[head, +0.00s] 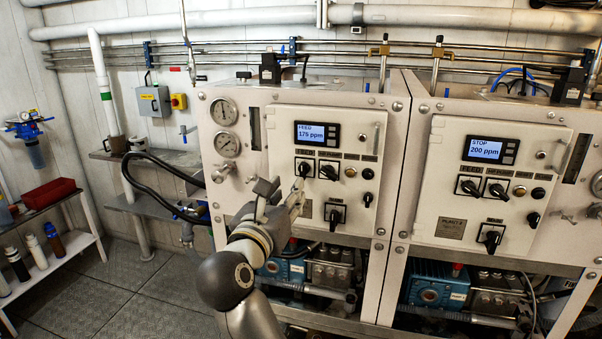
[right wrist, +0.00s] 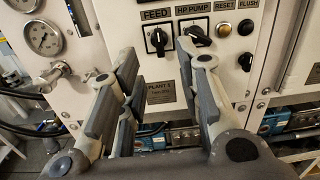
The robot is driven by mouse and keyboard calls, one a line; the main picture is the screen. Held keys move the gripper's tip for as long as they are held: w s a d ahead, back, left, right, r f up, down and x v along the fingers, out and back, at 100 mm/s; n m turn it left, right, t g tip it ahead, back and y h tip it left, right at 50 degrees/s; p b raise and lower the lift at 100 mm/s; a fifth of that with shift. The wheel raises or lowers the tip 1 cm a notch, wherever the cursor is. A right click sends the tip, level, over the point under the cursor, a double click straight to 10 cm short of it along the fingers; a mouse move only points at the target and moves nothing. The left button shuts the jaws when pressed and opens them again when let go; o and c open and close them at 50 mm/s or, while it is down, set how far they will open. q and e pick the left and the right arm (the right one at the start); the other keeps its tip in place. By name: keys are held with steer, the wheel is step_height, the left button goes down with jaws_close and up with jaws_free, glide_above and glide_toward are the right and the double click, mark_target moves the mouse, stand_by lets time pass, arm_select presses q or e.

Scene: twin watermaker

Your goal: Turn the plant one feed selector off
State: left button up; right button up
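The left cabinet's panel carries the black feed selector (head: 304,168), partly hidden behind my right gripper in the head view. In the right wrist view the feed selector (right wrist: 157,40) shows whole under its FEED label, with its knob roughly upright. The display (head: 317,134) above reads FEED 175 ppm. My right gripper (head: 281,190) is open and empty in front of the panel. In the right wrist view its fingers (right wrist: 158,62) stand apart, one on each side and just below the selector, not visibly touching it. My left gripper is not in view.
The HP pump selector (right wrist: 196,35) sits close right of the feed selector. A lower selector (head: 335,214) and a door handle (head: 376,138) are also on this panel. The second cabinet's display (head: 487,149) reads STOP 200 ppm. Gauges (head: 223,111) are at the left.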

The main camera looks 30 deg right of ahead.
mark_target(301, 169)
steer(key=shift+m, duration=0.3)
steer(key=p+x, duration=0.1)
steer(key=x, duration=0.3)
steer(key=p+x, duration=0.2)
steer(key=x, duration=0.3)
steer(key=shift+w+d+r, duration=0.2)
steer(key=shift+w+d+f+p, duration=0.1)
steer(key=shift+w+d+p, duration=0.2)
jaws_close()
